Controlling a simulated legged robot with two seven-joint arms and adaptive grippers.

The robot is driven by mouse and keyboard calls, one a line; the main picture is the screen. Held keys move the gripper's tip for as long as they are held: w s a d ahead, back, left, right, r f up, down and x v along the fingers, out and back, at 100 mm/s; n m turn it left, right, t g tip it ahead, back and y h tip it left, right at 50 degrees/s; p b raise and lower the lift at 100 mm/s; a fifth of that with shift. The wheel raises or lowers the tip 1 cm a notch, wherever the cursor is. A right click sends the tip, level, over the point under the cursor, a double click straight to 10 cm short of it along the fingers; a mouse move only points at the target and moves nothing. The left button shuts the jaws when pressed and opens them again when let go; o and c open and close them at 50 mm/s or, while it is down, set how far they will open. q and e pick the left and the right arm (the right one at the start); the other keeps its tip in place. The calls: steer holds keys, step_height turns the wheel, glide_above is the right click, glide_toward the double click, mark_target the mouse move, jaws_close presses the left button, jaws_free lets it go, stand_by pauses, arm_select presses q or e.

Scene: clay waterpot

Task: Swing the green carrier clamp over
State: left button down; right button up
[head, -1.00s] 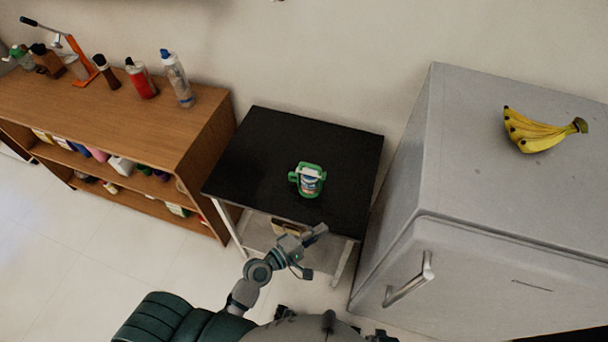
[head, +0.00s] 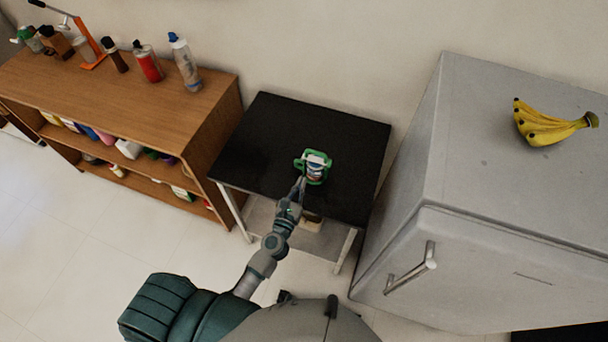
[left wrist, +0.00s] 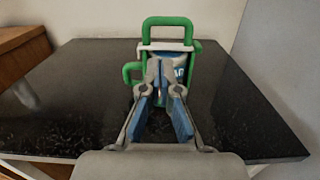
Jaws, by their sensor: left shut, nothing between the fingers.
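The green carrier clamp (head: 299,164) is around a small white-and-blue pot on the black table (head: 262,140). In the left wrist view the green clamp (left wrist: 167,22) shows a tall loop on top and a smaller loop at its left side, with a white band across it. The blue body of the pot (left wrist: 180,72) is partly hidden behind my fingers. My left gripper (head: 302,183) is at the near side of the clamp; in the left wrist view its fingertips (left wrist: 160,66) are together, in front of the pot, with nothing between them. Whether they touch it I cannot tell. My right gripper is not in view.
A wooden shelf (head: 150,105) with several bottles stands left of the table. A grey fridge (head: 480,190) with bananas (head: 548,125) on top stands close on the right. The tabletop around the clamp is clear.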

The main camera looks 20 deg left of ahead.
mark_target(309, 166)
arm_select(q)
steer(key=shift+w+d+r+p, duration=0.1)
steer(key=shift+w+p, duration=0.1)
steer(key=shift+w, duration=2)
steer(key=shift+w+d+r+p, duration=0.1)
steer(key=shift+w+p, duration=0.05)
steer(key=shift+w, duration=2)
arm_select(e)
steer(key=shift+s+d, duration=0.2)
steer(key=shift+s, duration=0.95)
arm_select(q)
steer(key=shift+a, duration=0.15)
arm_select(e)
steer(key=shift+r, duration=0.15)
